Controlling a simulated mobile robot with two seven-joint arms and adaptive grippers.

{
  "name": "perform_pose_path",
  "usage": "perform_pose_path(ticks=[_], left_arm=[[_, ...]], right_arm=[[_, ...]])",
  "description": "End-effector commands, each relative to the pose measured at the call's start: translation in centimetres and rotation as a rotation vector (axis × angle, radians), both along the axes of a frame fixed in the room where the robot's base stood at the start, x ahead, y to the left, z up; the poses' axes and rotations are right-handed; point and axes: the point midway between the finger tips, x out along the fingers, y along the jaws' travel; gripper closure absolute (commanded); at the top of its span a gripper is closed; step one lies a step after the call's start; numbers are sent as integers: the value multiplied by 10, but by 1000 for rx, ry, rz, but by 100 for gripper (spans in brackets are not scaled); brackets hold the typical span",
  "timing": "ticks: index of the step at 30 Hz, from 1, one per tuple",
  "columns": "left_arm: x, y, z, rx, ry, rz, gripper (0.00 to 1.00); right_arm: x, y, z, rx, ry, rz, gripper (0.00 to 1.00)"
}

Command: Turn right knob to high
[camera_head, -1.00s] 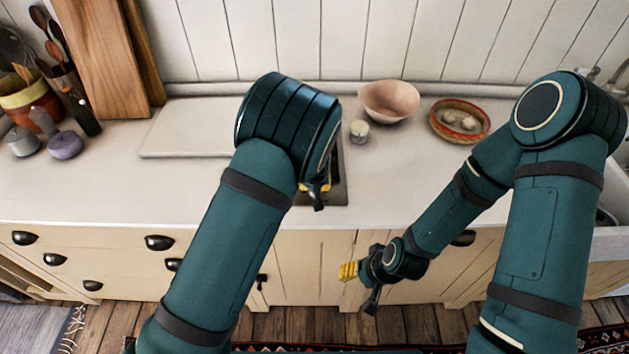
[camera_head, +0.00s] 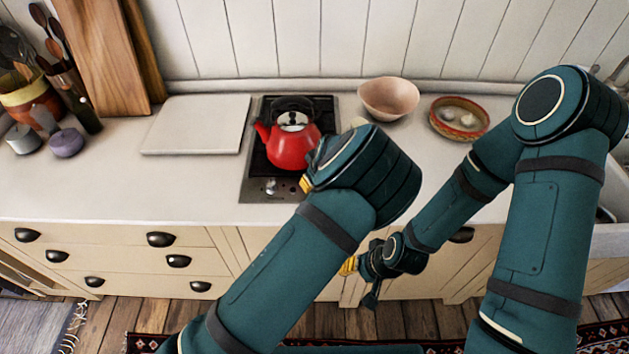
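A dark two-zone hob (camera_head: 257,165) is set in the white counter, with a red kettle (camera_head: 290,148) standing on it. Small knobs (camera_head: 270,186) sit on the hob's front strip; the right part of the strip is close to my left arm and its knob is hard to make out. My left gripper (camera_head: 306,183) is at the hob's front right corner, mostly hidden behind my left arm; only a yellow bit shows, and its opening is hidden. My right gripper (camera_head: 360,280) hangs low before the cabinet fronts, away from the hob, with its fingers apart and empty.
A white board (camera_head: 197,125) lies left of the hob. A pink bowl (camera_head: 389,98) and a basket with pale items (camera_head: 459,118) stand to the right. Pots and a bottle (camera_head: 86,115) stand at the far left. The counter front left of the hob is clear.

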Motion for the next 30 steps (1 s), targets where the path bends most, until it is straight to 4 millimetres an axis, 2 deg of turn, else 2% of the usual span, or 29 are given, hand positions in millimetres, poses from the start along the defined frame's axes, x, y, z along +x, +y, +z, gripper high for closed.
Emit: perform_pose_path(ticks=[14, 15, 17, 26, 30], left_arm=[[-2, 0, -3, 2, 7, 15, 100], [-2, 0, -3, 1, 7, 15, 59], [-2, 0, -3, 1, 7, 15, 38], [-1, 0, -1, 0, 3, 14, 36], [-3, -2, 7, -1, 1, 13, 36]], right_arm=[[0, 0, 0, 0, 0, 0, 51], [0, 0, 0, 0, 0, 0, 51], [0, 0, 0, 0, 0, 0, 51], [0, 0, 0, 0, 0, 0, 51], [0, 0, 0, 0, 0, 0, 51]])
